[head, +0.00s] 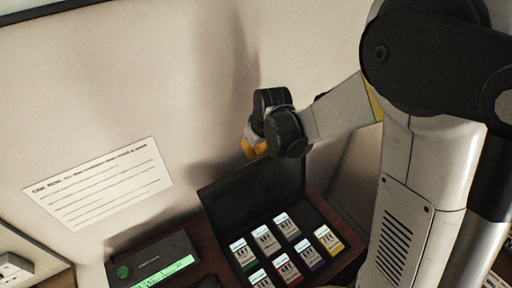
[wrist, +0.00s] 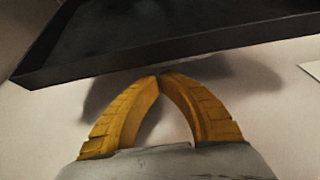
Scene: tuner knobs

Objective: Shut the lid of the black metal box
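The black metal box (head: 330,268) stands open at the bottom of the head view, with several small labelled cartridges in it. Its raised black lid (head: 252,190) stands up at the back, near the wall. My gripper (head: 255,147) is above the lid's upper edge in the head view. In the wrist view my gripper (wrist: 160,76) shows two yellow fingers with their tips together and nothing visible between them. A dark panel with a straight edge, apparently the lid (wrist: 170,45), crosses the top of that view just beyond the fingertips. I cannot tell whether they touch.
A device with a green lit strip (head: 155,265) and a green knob sits left of the box. A printed notice (head: 98,185) is on the pale wall behind. My arm fills the right side. Air left of my gripper is clear.

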